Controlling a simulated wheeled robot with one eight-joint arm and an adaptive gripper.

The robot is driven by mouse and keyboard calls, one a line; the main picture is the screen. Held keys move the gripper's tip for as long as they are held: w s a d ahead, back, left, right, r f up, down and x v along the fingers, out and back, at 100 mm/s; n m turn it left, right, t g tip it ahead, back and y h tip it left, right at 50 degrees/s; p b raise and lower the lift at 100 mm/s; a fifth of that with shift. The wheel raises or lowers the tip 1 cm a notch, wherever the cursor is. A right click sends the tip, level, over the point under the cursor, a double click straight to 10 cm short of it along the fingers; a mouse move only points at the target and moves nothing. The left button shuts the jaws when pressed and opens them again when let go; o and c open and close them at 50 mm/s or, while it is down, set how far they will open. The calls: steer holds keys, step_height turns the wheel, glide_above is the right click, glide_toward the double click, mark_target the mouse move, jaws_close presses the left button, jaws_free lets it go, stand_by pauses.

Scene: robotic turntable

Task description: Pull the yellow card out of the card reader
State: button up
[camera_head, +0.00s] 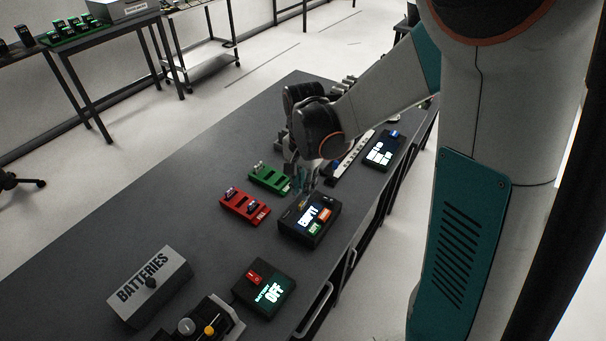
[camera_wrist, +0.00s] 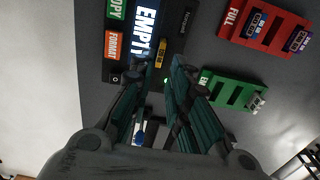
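The card reader (camera_head: 295,228) is a black box on the table with a lit screen reading EMPTY and green and orange buttons. In the wrist view the card reader (camera_wrist: 175,20) fills the upper middle, with COPY and FORMAT buttons at its left. The small yellow card (camera_wrist: 160,53) stands in the reader's edge, just beyond my fingertips. My gripper (camera_wrist: 161,66) is open, its two teal fingers on either side of the card's line. It seems apart from the card, but contact cannot be told. In the head view my gripper (camera_head: 306,184) hangs over the reader's far side.
A green rack (camera_head: 270,178) and a red rack (camera_head: 244,206) holding cards stand left of the reader. A battery switch box (camera_head: 265,288) and a grey BATTERIES box (camera_head: 150,285) are nearer. Another device (camera_head: 384,150) stands at the right. The table's left side is clear.

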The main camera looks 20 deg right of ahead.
step_height(320, 180, down, 6)
steer(key=shift+r+b, duration=0.15)
steer(key=shift+b, duration=0.65)
jaws_close()
steer(key=shift+r, duration=0.2)
steer(key=shift+r+p, duration=1.75)
steer(key=shift+r, duration=0.55)
